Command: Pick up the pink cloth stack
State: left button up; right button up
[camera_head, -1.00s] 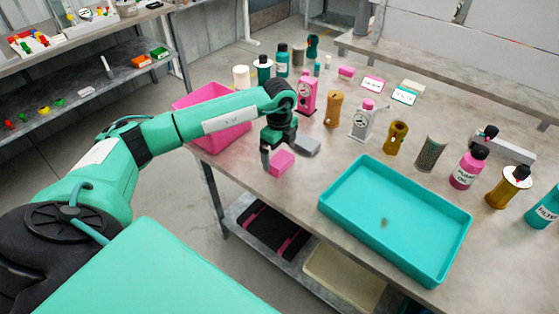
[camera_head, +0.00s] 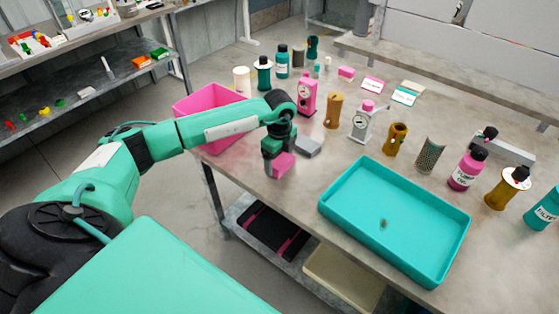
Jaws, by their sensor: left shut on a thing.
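The pink cloth stack (camera_head: 284,166) is a small pink block near the table's front left edge. My left gripper (camera_head: 276,168) reaches down over it and is shut on it; the fingers cover part of its left side. Whether the stack touches the tabletop is hard to tell. My right gripper is out of view.
A pink bin (camera_head: 225,140) stands to the left, under my left forearm. A teal tray (camera_head: 345,212) takes up the front right. Pumps and bottles, such as a pink pump (camera_head: 307,95), stand behind.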

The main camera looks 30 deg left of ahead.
aim_at(280, 159)
pick_arm(q)
jog(key=shift+r, duration=0.3)
notch_tip(280, 159, up, 19)
jog(key=b, duration=0.1)
jog(key=shift+r+b, duration=0.2)
jog(key=shift+b, duration=0.15)
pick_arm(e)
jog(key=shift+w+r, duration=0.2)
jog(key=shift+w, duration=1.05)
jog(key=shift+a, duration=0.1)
